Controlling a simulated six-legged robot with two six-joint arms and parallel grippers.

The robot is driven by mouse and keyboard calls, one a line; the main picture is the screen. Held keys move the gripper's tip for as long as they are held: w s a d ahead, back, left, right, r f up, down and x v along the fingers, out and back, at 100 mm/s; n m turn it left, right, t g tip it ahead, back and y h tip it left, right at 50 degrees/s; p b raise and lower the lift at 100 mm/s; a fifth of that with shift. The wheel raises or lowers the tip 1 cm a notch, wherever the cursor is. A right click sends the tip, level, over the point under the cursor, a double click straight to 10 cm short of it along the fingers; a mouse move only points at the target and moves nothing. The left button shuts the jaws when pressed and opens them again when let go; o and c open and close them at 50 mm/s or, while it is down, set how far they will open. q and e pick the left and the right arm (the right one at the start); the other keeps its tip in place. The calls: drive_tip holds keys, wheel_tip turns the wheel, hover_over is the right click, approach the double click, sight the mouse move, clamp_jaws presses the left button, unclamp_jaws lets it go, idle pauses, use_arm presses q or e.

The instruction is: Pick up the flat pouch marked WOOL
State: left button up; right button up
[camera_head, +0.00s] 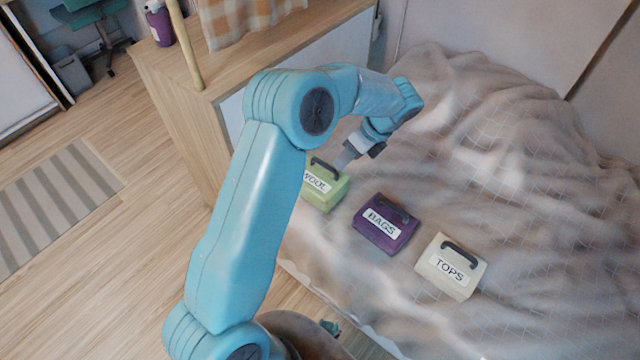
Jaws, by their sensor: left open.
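The green WOOL pouch (328,196) lies on the bed at the left of a row of pouches. It has a white label and a dark handle (326,165) on its top. My left arm hides part of its left side. My left gripper (345,160) is open, just above and to the right of the handle, with its fingers pointing down toward the pouch. I cannot tell whether the fingers touch it. My right gripper is not in view.
A purple BAGS pouch (386,226) and a cream TOPS pouch (451,267) lie to the right of the green one. The rumpled bedding (540,190) spreads right. A wooden cabinet (178,100) stands behind on the left. The wood floor (110,250) is open.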

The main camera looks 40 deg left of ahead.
sight(320, 180)
use_arm(q)
drive_tip(key=b+x, duration=0.1)
drive_tip(key=x, duration=0.4)
drive_tip(key=shift+s+f, duration=0.1)
clamp_jaws()
